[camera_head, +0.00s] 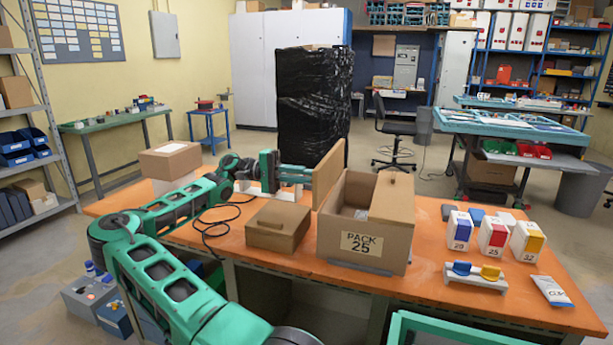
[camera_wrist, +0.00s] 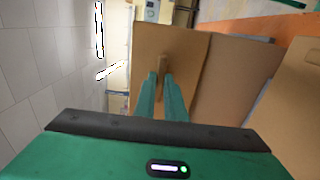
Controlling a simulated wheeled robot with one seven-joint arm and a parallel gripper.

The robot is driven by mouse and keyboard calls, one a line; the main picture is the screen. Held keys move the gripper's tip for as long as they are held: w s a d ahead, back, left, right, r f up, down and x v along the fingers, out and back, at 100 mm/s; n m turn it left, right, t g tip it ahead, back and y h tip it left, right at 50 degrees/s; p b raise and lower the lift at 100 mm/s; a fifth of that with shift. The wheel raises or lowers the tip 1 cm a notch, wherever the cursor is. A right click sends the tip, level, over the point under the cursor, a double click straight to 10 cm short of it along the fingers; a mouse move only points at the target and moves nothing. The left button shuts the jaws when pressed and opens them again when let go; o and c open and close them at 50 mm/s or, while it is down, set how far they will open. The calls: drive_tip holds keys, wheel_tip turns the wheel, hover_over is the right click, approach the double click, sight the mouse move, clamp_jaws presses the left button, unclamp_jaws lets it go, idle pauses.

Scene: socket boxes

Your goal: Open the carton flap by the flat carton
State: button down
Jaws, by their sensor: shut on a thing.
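The brown carton (camera_head: 348,240) labelled PACK 25 stands on the orange table. Its left flap (camera_head: 329,176), on the side of the low flat carton (camera_head: 278,228), stands up steeply, and the left part of the opening is uncovered. Its right flap (camera_head: 392,198) lies over the right part of the top. My gripper (camera_head: 308,174) is at the outer left face of the raised flap. In the wrist view my gripper's fingers (camera_wrist: 164,80) are shut on a small tab (camera_wrist: 162,62) on the raised flap (camera_wrist: 186,55). The carton's inside is mostly hidden.
Several white boxes, one being a blue-marked box (camera_head: 459,231), stand right of the carton. A holder (camera_head: 475,278) with blue and yellow pieces and a white packet (camera_head: 551,290) lie nearer the front. A closed carton (camera_head: 170,160) stands at the left behind my arm.

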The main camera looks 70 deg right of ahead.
drive_tip(key=shift+w+f+g, duration=0.4)
drive_tip(key=shift+f+g, duration=0.25)
drive_tip(key=shift+g, duration=0.35)
drive_tip(key=c, duration=1.8)
unclamp_jaws()
drive_tip(key=shift+w, duration=0.15)
drive_tip(key=v, duration=1)
drive_tip(key=shift+w+f, duration=0.25)
drive_tip(key=shift+w, duration=0.1)
